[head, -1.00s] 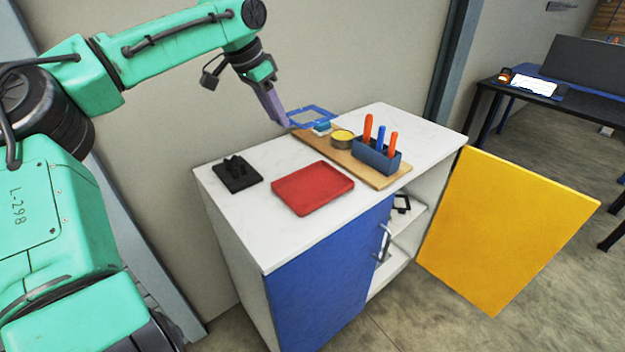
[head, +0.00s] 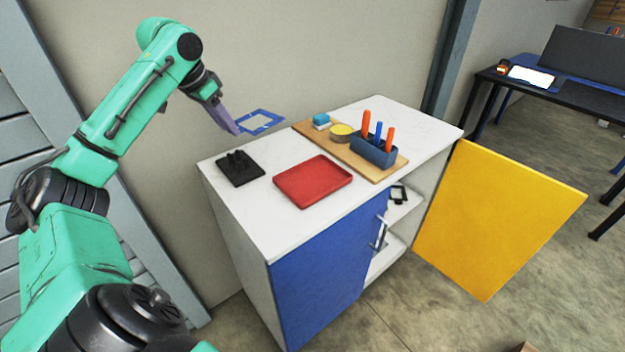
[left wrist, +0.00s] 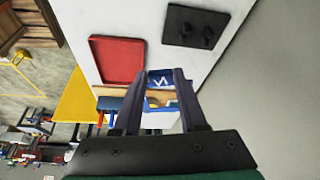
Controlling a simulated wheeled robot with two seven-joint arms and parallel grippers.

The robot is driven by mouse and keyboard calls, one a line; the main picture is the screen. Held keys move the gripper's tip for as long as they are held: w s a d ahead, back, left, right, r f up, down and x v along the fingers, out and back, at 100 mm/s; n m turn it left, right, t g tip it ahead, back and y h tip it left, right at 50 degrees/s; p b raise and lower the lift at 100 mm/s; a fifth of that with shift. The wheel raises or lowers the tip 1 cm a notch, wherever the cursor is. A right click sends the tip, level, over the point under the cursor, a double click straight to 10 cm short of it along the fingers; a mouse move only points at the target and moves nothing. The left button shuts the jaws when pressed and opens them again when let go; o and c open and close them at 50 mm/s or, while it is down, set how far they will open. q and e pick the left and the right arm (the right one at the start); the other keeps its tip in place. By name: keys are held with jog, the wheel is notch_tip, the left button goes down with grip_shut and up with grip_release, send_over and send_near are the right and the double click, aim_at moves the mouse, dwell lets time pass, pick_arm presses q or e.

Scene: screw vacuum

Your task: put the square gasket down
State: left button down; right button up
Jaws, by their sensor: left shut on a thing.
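The square gasket (head: 277,120) is a flat blue frame with an opening in its middle. In the head view my left gripper (head: 237,129) is shut on its near left side and holds it in the air. It appears above the back edge of the white cabinet top (head: 357,184), between the black fixture and the wooden board. In the left wrist view a blue part of the gasket (left wrist: 160,78) shows between the tips of my left gripper (left wrist: 160,75). My right gripper is not in view.
A black fixture (head: 240,172) with upright prongs and a red tray (head: 313,182) stand on the cabinet top. A yellow door (head: 497,220) stands open.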

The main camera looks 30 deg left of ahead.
pick_arm(q)
jog(key=shift+d+f, duration=0.2)
jog(key=shift+f, duration=0.15)
jog(key=shift+d, duration=0.1)
jog(key=shift+w+d+p, duration=0.25)
jog(key=shift+p, duration=0.1)
jog(key=shift+f, duration=0.2)
jog(key=shift+d, duration=0.1)
